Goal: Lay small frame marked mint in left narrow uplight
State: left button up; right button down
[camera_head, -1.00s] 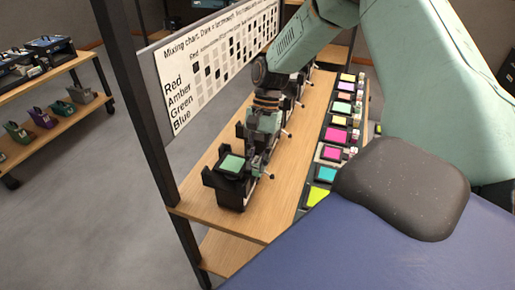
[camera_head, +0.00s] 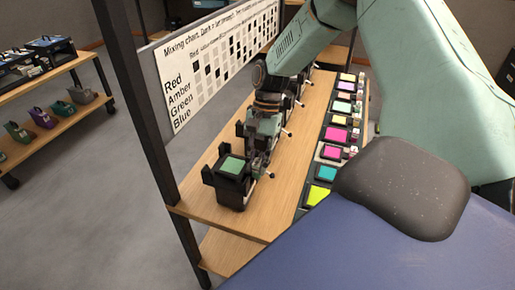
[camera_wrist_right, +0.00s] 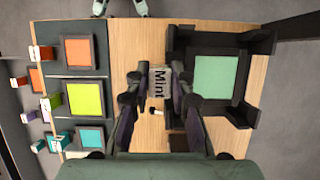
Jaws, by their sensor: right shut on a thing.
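The small frame marked mint shows a pale green pane (camera_head: 232,165) with a dark border, and its pane (camera_wrist_right: 215,78) and grey "Mint" tab also show in the right wrist view. It lies level within the raised walls of the black uplight (camera_head: 228,196) at the near end of the row; the uplight's wall (camera_wrist_right: 262,44) surrounds it in the wrist view. I cannot tell whether it is fully seated. My right gripper (camera_head: 254,163) is beside the uplight, its fingers (camera_wrist_right: 157,82) shut on the tab. My left gripper is not in view.
Several uplights stand behind along the wooden shelf (camera_head: 205,200). Coloured frames lie in a dark rack on the right, including a yellow one (camera_head: 318,194) and a cyan one (camera_head: 327,173). A mixing chart (camera_head: 205,75) stands along the left edge, beside a black post (camera_head: 150,120).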

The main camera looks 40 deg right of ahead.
jog(key=shift+w+f, duration=0.1)
jog(key=shift+f, duration=0.2)
jog(key=shift+f, duration=0.25)
jog(key=shift+f+b, duration=0.2)
jog(key=shift+b, duration=0.1)
jog(key=c, duration=1.5)
grip_release()
jog(key=o, duration=0.4)
jog(key=shift+r, duration=0.1)
